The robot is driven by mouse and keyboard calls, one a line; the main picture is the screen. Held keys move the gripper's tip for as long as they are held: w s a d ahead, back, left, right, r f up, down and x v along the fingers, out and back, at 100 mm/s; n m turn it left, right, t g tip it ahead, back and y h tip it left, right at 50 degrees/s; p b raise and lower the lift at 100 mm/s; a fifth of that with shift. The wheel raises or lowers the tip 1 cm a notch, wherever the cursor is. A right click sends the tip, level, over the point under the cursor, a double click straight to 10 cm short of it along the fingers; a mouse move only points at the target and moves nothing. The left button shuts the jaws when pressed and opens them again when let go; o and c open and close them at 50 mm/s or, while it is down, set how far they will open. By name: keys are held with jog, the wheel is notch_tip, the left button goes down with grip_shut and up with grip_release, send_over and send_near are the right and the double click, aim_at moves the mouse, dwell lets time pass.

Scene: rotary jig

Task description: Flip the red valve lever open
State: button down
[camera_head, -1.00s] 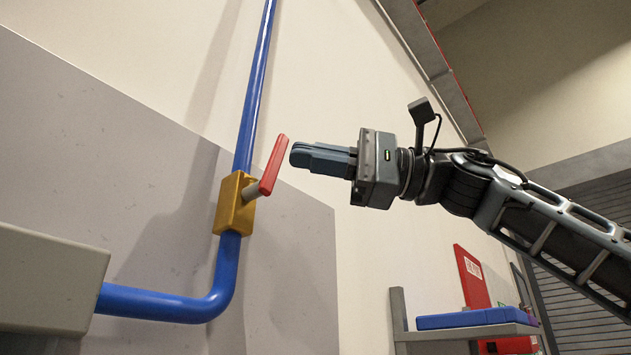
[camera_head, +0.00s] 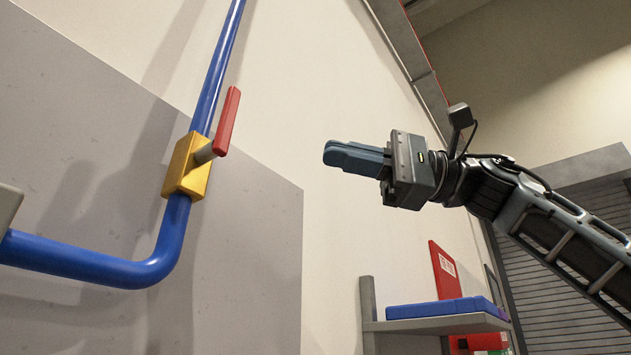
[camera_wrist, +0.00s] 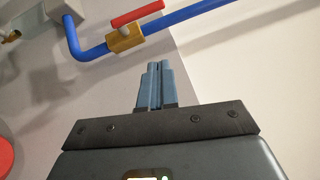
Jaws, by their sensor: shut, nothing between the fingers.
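The red valve lever (camera_head: 227,121) sticks out on a grey stem from a yellow valve body (camera_head: 188,166) on the blue pipe (camera_head: 208,90). The lever runs roughly along the upright pipe, its free end up. My gripper (camera_head: 328,153) is shut and empty, to the right of the lever with a clear gap between them. In the wrist view the lever (camera_wrist: 138,15) and the yellow valve body (camera_wrist: 125,40) lie beyond the fingertips of my gripper (camera_wrist: 159,64), up and to the left, not touching.
The blue pipe bends left below the valve in front of a grey wall panel (camera_head: 260,230). A shelf (camera_head: 440,325) with a blue case (camera_head: 445,308) and a red sign (camera_head: 446,268) stands at the lower right. The space between gripper and lever is free.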

jog(key=shift+w+d+f, duration=0.1)
jog(key=shift+d+f, duration=0.1)
jog(key=shift+d, duration=0.65)
jog(key=shift+w+d+f, duration=0.1)
jog(key=shift+d+f, duration=0.05)
jog(key=shift+d, duration=0.7)
